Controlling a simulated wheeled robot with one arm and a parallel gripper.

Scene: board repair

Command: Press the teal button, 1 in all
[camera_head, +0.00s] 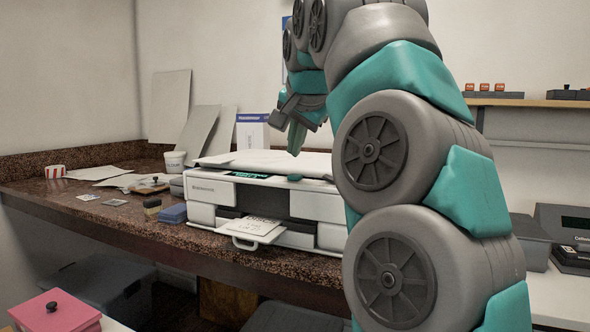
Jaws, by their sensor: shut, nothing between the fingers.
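A white printer (200,188) stands on the speckled counter, with a sheet in its front tray. A small dark teal button (295,178) shows on its front top edge, right of a lit teal panel (252,174). My gripper (296,150) points down over the printer, shut and empty. Its teal-grey fingertips appear above the button in the picture. I cannot tell the exact gap between them. My arm hides the printer's right end.
On the counter (110,225) left of the printer are a white tub (175,161), a blue box (173,213), a striped cup (55,171) and loose papers. A white and blue box (252,132) stands behind the printer. A shelf (540,102) is at right.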

